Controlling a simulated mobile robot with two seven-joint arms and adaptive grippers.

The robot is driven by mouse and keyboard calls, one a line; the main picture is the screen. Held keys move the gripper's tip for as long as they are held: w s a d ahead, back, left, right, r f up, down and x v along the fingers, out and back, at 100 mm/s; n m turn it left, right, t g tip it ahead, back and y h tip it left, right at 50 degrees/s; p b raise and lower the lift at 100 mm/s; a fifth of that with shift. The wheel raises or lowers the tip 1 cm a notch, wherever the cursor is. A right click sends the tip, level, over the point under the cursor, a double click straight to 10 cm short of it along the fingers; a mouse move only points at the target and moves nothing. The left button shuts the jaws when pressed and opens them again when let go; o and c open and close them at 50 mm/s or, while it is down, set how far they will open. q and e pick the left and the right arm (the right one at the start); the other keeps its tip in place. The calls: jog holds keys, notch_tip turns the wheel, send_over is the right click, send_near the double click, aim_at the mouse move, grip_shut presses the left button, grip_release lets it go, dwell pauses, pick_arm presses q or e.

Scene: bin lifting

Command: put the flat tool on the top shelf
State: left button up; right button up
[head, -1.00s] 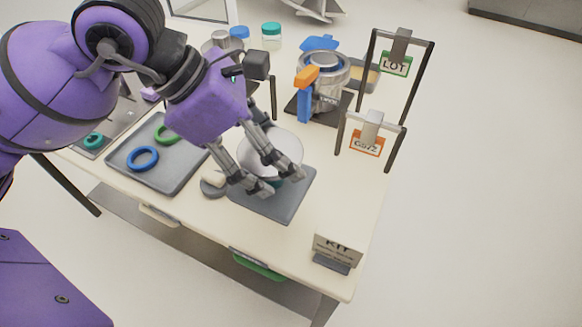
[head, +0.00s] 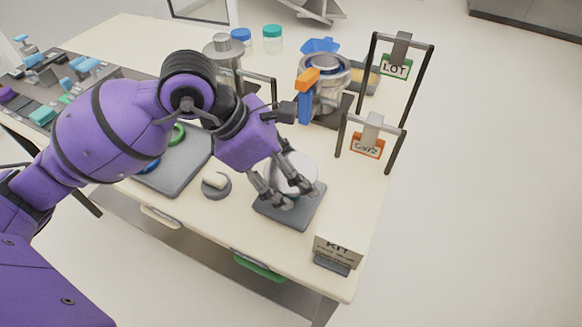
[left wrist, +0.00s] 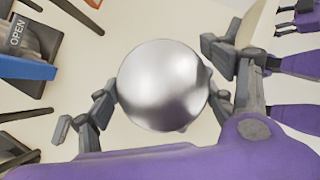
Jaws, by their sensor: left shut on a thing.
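I cannot make out a flat tool or a top shelf. My left gripper (head: 292,196) reaches down from the left over the table with its fingers around a silver round vessel (head: 294,168). In the left wrist view the vessel (left wrist: 163,85) is a shiny round shape between the fingers of the gripper (left wrist: 160,105), shut on it. The fingers hide part of its side. Below it is a dark grey square pad (head: 300,217) on the table. My right gripper does not show.
A white-topped round holder (head: 215,183) stands left of the pad. A grey tray (head: 185,178) with rings lies farther left, partly behind my arm. Frames with LOT (head: 395,68) and orange (head: 366,146) signs stand behind.

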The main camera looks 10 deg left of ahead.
pick_arm(q)
jog(key=o, duration=1.7)
jog(key=shift+f, duration=0.15)
jog(key=shift+c, duration=0.2)
jog(key=o, duration=0.4)
